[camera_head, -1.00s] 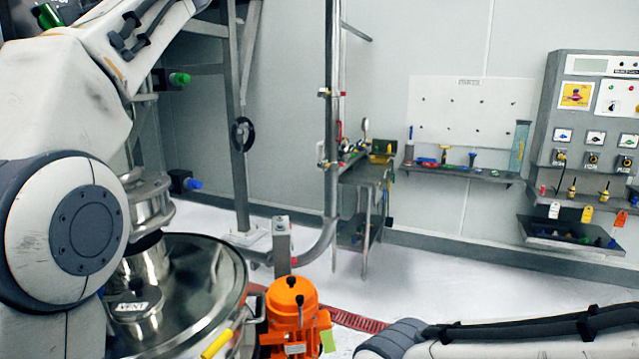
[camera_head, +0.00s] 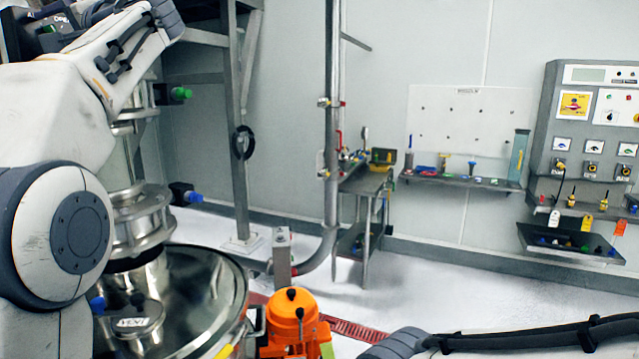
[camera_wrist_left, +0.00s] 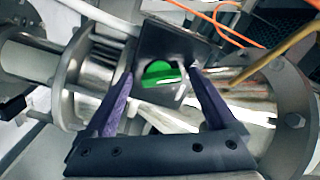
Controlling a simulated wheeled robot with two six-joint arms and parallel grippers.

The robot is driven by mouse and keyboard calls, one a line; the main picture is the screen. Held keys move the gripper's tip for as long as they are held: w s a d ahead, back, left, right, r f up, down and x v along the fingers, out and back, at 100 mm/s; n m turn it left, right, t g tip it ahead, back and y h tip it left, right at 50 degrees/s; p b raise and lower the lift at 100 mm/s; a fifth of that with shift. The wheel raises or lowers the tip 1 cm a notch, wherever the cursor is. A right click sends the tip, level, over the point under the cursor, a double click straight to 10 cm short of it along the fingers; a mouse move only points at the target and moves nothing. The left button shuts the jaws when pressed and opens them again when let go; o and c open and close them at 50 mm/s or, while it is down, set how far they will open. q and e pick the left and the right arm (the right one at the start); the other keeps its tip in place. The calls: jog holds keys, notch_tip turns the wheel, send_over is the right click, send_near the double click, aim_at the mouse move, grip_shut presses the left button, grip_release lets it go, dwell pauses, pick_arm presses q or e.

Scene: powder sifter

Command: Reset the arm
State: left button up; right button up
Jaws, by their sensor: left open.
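My left arm fills the left side of the head view, and its wrist is cut off at the top edge, so the left gripper does not show there. In the left wrist view my left gripper (camera_wrist_left: 162,76) is open, with its two purple fingers spread and nothing held between them. Beyond the fingers is a dark square plate or box with a green round part (camera_wrist_left: 160,73). I cannot tell whether the fingers touch it. My right arm crosses the bottom right of the head view, and its gripper is out of view.
The steel sifter vessel (camera_head: 205,290) stands close below my left arm, with an orange motor (camera_head: 290,325) beside it. A green knob (camera_head: 181,93) and a blue knob (camera_head: 193,197) jut near the arm. A control panel (camera_head: 590,140) stands right.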

pick_arm(q)
jog(key=s+d+m+p, duration=0.1)
jog(key=s+d+m, duration=0.3)
jog(key=d+m, duration=0.6)
jog(key=shift+m+p, duration=0.4)
jog(key=shift+m, duration=0.2)
